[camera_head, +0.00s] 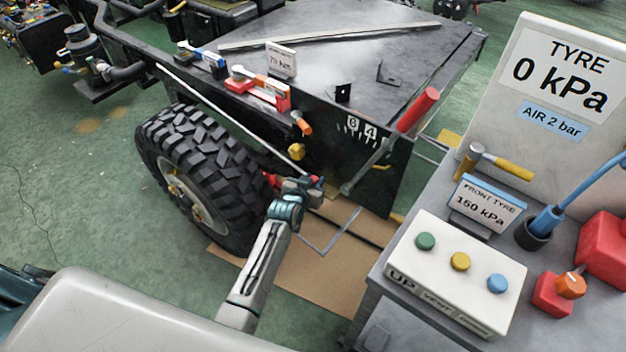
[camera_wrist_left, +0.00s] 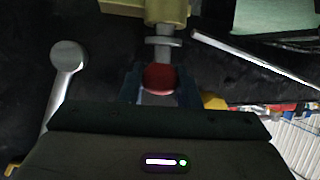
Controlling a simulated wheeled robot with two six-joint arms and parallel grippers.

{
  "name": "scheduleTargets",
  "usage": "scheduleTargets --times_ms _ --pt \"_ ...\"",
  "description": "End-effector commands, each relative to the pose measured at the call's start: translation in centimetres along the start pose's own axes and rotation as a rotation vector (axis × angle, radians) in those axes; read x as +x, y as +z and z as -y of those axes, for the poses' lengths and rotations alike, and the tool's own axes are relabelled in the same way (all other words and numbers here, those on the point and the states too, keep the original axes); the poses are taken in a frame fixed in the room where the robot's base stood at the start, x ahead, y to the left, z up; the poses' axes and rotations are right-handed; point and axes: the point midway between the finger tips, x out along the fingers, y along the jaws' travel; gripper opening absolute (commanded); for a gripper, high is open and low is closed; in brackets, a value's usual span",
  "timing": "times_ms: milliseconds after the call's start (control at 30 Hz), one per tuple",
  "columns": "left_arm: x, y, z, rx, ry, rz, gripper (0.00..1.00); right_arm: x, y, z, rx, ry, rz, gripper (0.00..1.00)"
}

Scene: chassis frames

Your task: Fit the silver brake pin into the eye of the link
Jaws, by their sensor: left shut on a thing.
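My left gripper (camera_head: 299,184) is low beside the big tyre, in front of the black chassis side. In the left wrist view it is shut on a silver pin (camera_wrist_left: 163,52) with a red end (camera_wrist_left: 160,77) between the jaws. The pin has a collar and points away from the jaws toward a yellow part (camera_wrist_left: 160,8) at the top edge, which may be the link. The pin's far end meets or overlaps that part; I cannot tell whether it is inside an eye. A yellow part (camera_head: 297,152) also shows above the gripper in the head view. My right gripper is not in view.
A lever with a red handle (camera_head: 418,110) stands right of the gripper. A silver arm with a round end (camera_wrist_left: 67,57) and a thin rod (camera_wrist_left: 250,58) flank the pin. The tyre (camera_head: 200,170) is close on the left. A button bench (camera_head: 385,290) stands at right.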

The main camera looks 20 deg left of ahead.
Motion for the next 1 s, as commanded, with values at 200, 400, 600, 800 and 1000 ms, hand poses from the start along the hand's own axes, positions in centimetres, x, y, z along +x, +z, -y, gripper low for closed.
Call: scheduleTargets --times_ms 200,400,600,800,1000 --pt "0.2 0.6 0.0 0.000 0.000 -0.001 0.04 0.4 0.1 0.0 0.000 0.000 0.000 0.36" --pt "0.4 1.0 0.0 0.000 0.000 -0.001 0.04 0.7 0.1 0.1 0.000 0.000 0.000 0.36" --pt "0.4 0.9 0.0 0.000 0.000 -0.001 0.55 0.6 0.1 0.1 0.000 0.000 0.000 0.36" --pt "0.4 1.0 0.0 0.000 0.000 0.000 0.55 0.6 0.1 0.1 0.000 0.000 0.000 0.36" --pt "-0.9 1.0 0.0 0.000 0.000 0.000 0.55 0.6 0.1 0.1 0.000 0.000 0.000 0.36"
